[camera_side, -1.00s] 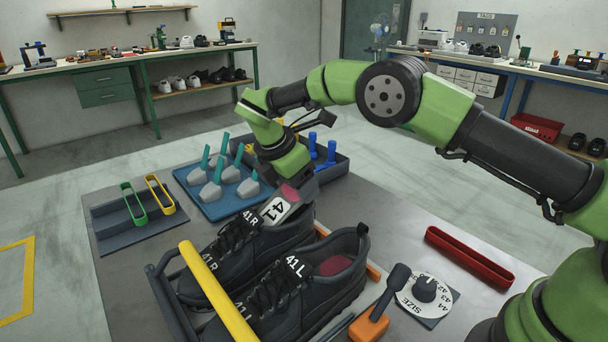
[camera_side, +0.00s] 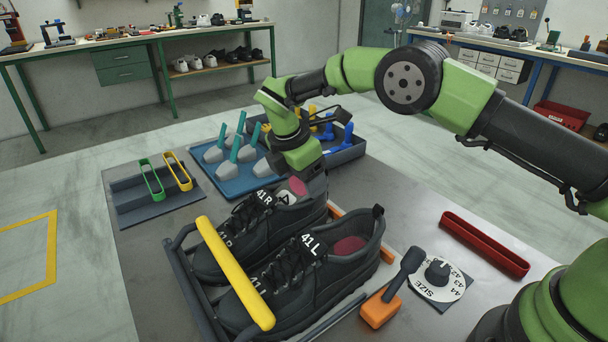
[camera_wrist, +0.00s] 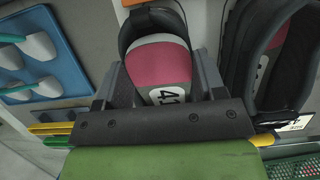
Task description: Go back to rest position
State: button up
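My gripper (camera_wrist: 165,80) is low over the heel end of the 41R shoe (camera_side: 240,232) in the side view. In the wrist view its two dark fingers stand apart, one on each side of a grey and pink insole (camera_wrist: 160,62) marked 41. The insole lies in the opening of that shoe, whose dark heel (camera_wrist: 150,18) shows beyond it. The fingers look open, with the insole between them. In the side view only a bit of the insole's pink and label shows; my gripper covers the rest.
The 41L shoe (camera_side: 320,270) stands close beside, in a rack with a yellow bar (camera_side: 235,270). A blue tray of shoe lasts (camera_side: 235,178) and a dark bin (camera_side: 350,150) lie behind. A size dial (camera_side: 437,277), orange-based lever (camera_side: 380,310) and red holder (camera_side: 485,243) are to the right.

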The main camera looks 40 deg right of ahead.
jog(key=o, duration=0.5)
jog(key=shift+f, duration=0.1)
jog(key=shift+r, duration=1.55)
notch_tip(320, 180, up, 7)
dwell(0.4)
dwell(0.5)
